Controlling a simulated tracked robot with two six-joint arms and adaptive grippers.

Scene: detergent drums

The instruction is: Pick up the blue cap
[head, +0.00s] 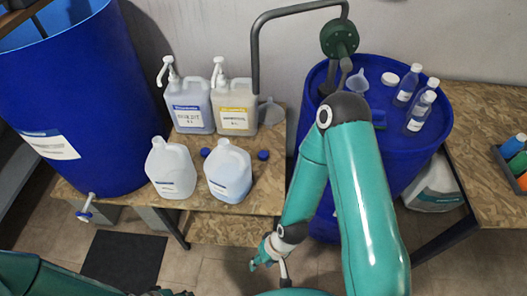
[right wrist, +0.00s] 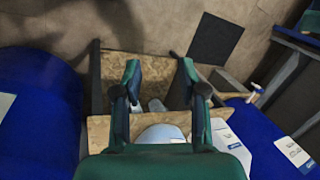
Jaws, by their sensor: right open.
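Two small blue caps lie on the wooden table in the head view. One blue cap (head: 205,152) is between the two open-necked jugs, and the other blue cap (head: 263,155) is right of the right jug. My right gripper (head: 268,265) is open and empty, in front of the table's edge and apart from both caps. In the right wrist view its fingers (right wrist: 159,72) are spread, with nothing between them; I make out no cap there. Only dark parts at the head view's bottom edge may belong to my left gripper (head: 168,292); its jaws cannot be made out.
A left jug (head: 170,172) and a right jug (head: 229,175) stand near the caps, before two pump bottles (head: 190,108) (head: 236,108). A big blue drum (head: 85,100) stands left. Another blue drum (head: 415,150) at right carries several small bottles (head: 420,112).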

